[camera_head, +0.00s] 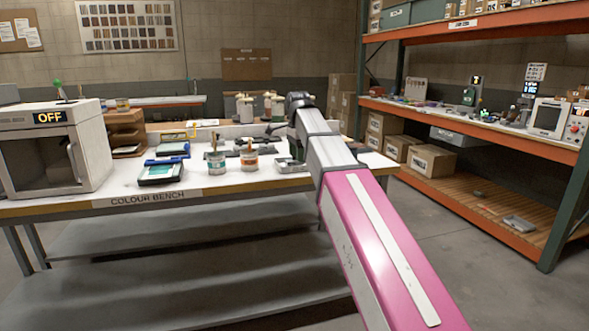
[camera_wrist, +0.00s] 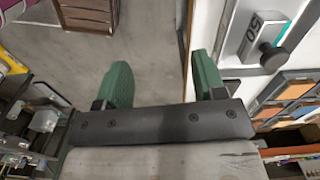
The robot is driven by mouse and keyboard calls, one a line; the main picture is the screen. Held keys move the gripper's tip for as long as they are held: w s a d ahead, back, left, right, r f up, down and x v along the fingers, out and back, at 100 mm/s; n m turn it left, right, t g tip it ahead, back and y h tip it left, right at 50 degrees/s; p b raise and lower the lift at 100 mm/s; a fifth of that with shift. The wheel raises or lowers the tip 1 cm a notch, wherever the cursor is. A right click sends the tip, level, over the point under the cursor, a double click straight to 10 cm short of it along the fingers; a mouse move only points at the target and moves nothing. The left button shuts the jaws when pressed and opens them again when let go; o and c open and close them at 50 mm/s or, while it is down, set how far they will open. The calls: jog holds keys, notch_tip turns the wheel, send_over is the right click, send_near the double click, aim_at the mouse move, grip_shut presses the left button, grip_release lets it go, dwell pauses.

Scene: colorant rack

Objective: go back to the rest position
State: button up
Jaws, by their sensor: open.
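My gripper (camera_wrist: 162,82) shows in the wrist view with its two green fingers wide apart and nothing between them. Grey floor (camera_wrist: 150,45) lies beyond the gap. In the head view my pink and white arm reaches out over the right part of the white bench (camera_head: 210,186), labelled COLOUR BENCH.
A white oven-like box (camera_head: 45,150) marked OFF stands at the bench's left. An orange shelf rack (camera_head: 480,130) with boxes is on the right. Floor between bench and rack is clear.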

jog(key=s+d+f+n, duration=0.4)
jog(key=s+d+f, duration=0.2)
jog(key=f, duration=0.8)
jog(key=s+d+f+n, duration=0.5)
jog(key=s+f, duration=0.1)
jog(key=f, duration=0.9)
jog(key=s+d+f+n, duration=0.4)
jog(key=s+d+f, duration=0.2)
jog(key=f, duration=0.8)
jog(key=shift+s+d+f+n, duration=0.2)
jog(key=shift+s+d+n, duration=0.05)
jog(key=shift+d+n, duration=0.05)
